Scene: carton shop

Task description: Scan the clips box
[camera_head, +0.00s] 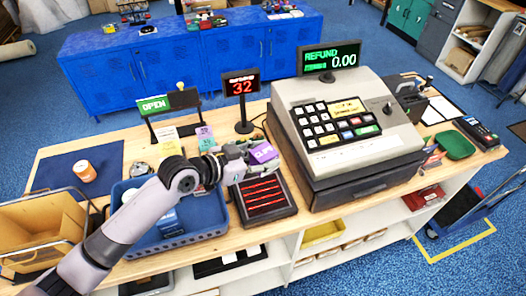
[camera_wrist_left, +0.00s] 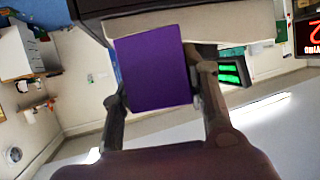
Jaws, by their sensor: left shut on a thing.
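My left gripper (camera_head: 238,162) is shut on a small purple box with a pale label, the clips box (camera_head: 264,153). The box is up off the counter, in front of the far edge of the scanner in the head view. In the left wrist view, the plain purple face of the clips box (camera_wrist_left: 153,60) sits between the two fingers (camera_wrist_left: 160,92). The scanner (camera_head: 265,196) is a black flat unit with glowing red lines, set in the counter left of the register. Whether the box is directly over it, I cannot tell. My right gripper is not in view.
The cash register (camera_head: 345,140) shows REFUND 0.00 on its display (camera_head: 331,58). A small display (camera_head: 241,84) reads 32. A blue basket (camera_head: 200,225) with items is under my left arm. An orange jar (camera_head: 85,171) stands on a dark mat. A green tray (camera_head: 455,145) lies at right.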

